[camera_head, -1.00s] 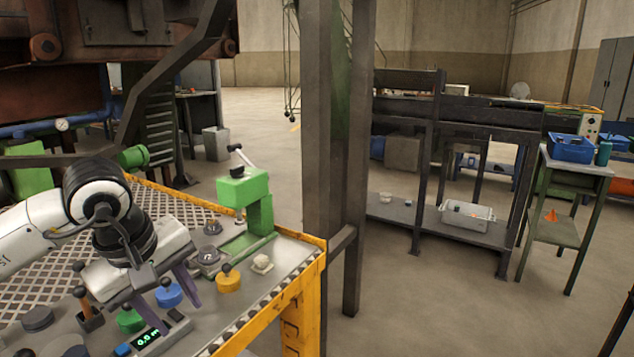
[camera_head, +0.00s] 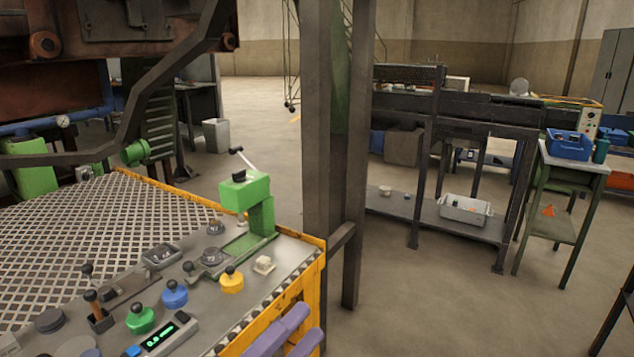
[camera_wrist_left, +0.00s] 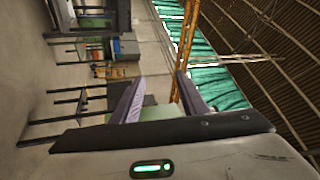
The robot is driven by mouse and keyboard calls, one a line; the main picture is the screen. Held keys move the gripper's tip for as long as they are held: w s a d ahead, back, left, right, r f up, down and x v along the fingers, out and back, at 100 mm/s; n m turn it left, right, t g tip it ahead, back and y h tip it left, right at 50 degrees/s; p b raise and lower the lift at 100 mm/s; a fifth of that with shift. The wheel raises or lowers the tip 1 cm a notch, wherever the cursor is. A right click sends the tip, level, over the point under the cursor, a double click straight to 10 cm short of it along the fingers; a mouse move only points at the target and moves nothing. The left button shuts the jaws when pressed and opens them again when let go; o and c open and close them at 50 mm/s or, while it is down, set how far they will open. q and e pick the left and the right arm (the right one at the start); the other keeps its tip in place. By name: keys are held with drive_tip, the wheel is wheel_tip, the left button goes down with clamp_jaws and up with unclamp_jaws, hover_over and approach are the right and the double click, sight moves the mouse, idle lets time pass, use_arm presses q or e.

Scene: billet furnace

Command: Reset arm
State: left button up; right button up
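My left gripper (camera_head: 309,320) shows at the bottom of the head view as two purple fingers in front of the yellow side of the workbench. The fingers are apart and nothing shows between them. In the left wrist view the same two fingers (camera_wrist_left: 160,82) stand apart, with the shop floor and far benches beyond them. The rest of my left arm is out of the head view. My right gripper is in neither view.
The bench's yellow edge (camera_head: 308,247) is close to my left fingers. On it stand a green lever device (camera_head: 261,215), green (camera_head: 140,321), blue (camera_head: 175,294) and yellow (camera_head: 231,282) knobbed pieces and a digital display (camera_head: 165,337). A dark post (camera_head: 330,130) rises behind.

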use_arm(q)
drive_tip(key=s+a+f+n+g+y+p, duration=0.1)
drive_tip(key=s+a+f+n+y, duration=0.1)
drive_tip(key=a+f+n+y, duration=0.5)
drive_tip(key=s+a+f+n+y, duration=0.2)
drive_tip(key=f+n+y, duration=0.1)
drive_tip(key=f+n, duration=0.7)
drive_tip(key=s+a+f+n+g+y, duration=0.1)
drive_tip(key=s+a+f+n+g, duration=0.1)
drive_tip(key=s+f, duration=0.5)
drive_tip(key=s+a+f+n+g+y, duration=0.1)
drive_tip(key=s+a+f+n+g, duration=0.1)
drive_tip(key=s+f, duration=0.4)
drive_tip(key=shift+s+f+n+g+p, duration=0.4)
drive_tip(key=shift+s+n+g, duration=0.1)
drive_tip(key=shift+n+g, duration=0.45)
